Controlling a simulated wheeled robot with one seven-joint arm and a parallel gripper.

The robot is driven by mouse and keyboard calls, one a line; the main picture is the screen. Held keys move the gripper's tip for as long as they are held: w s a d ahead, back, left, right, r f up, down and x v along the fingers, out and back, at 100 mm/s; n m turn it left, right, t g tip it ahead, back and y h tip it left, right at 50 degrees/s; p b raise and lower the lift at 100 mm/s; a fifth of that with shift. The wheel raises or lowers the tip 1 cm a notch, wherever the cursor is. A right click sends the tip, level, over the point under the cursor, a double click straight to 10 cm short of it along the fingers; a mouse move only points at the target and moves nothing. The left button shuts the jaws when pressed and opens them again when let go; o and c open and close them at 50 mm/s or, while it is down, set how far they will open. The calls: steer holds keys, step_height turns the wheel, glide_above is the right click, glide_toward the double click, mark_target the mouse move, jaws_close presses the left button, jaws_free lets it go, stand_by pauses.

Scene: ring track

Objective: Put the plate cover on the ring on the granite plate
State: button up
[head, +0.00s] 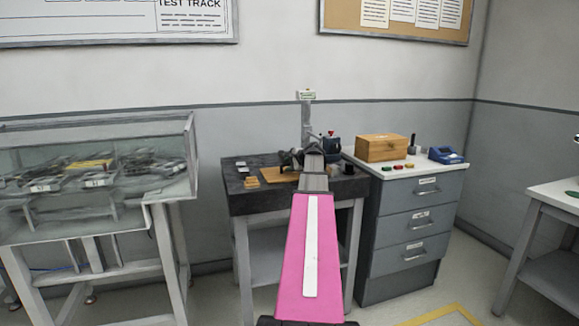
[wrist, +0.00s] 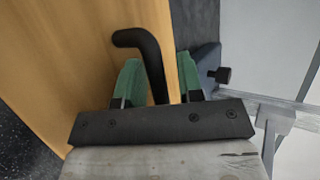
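The dark speckled granite plate (head: 240,194) is the top of a stand in the middle of the head view. A flat wooden board (head: 278,175), which looks like the plate cover, lies over part of it; in the wrist view its wood (wrist: 70,75) fills the left. A black bent handle (wrist: 150,50) stands between the green fingers of my gripper (wrist: 160,82). The fingers are apart on either side of it; whether both press on it is unclear. In the head view my gripper (head: 297,158) is partly hidden by my arm. I cannot make out the ring.
A blue device (head: 331,146) with a red knob stands close right of my gripper. A drawer cabinet (head: 412,225) with a wooden box (head: 381,148) stands right; a glass case (head: 95,160) stands left.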

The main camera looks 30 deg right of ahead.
steer(key=shift+s, duration=0.1)
steer(key=v, duration=1.2)
